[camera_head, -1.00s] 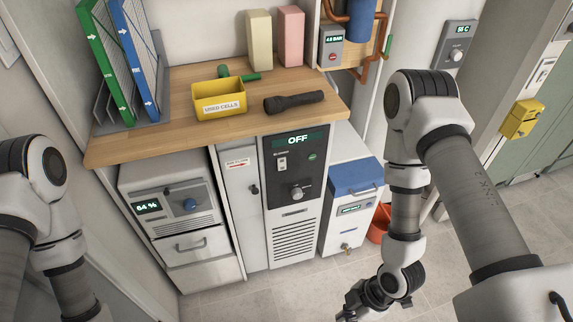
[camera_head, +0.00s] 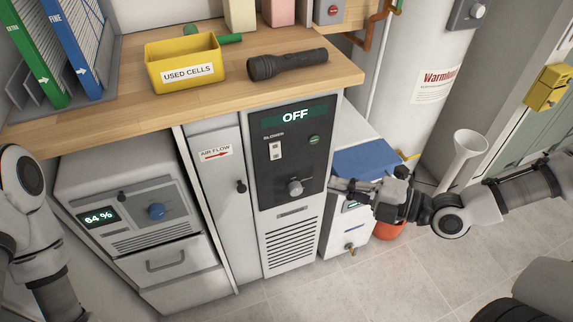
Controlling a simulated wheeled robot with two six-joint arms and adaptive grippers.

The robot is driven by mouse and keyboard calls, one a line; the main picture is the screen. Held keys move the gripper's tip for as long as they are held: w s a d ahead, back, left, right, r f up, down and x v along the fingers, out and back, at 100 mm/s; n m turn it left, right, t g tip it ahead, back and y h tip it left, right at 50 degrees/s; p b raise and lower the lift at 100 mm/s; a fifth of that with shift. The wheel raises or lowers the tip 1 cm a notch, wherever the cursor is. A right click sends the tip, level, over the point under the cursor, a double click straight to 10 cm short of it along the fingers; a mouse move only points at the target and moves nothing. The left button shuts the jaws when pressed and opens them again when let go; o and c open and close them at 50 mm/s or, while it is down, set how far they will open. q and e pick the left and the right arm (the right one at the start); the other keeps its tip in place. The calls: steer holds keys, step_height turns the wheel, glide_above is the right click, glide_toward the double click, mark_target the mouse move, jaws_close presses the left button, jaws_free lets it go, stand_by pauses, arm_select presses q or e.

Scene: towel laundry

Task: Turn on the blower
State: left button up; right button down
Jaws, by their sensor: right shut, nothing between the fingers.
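The blower (camera_head: 290,240) is a white cabinet under the wooden counter with a dark control panel. Its display (camera_head: 295,115) reads OFF. A white rocker switch (camera_head: 275,151) sits under the word BLOWER. A green button or light (camera_head: 314,139) is to its right, and a grey knob (camera_head: 295,187) is below. My right gripper (camera_head: 336,186) is shut and empty, pointing left, just right of the panel at about the knob's height. I cannot tell how far it is from the panel's face. My left arm shows at the left edge, but its gripper is out of view.
The counter (camera_head: 120,113) overhangs the panel and holds a yellow USED CELLS bin (camera_head: 182,62) and a black flashlight (camera_head: 288,64). A blue-lidded white box (camera_head: 368,158) stands behind my right gripper. A machine (camera_head: 130,200) reading 64 % is at left.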

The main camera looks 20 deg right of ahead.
steer(key=b, duration=0.6)
glide_toward(271, 159)
steer(key=a+x, duration=0.1)
steer(key=x, duration=0.4)
steer(key=shift+w+d, duration=0.15)
steer(key=shift+w, duration=0.25)
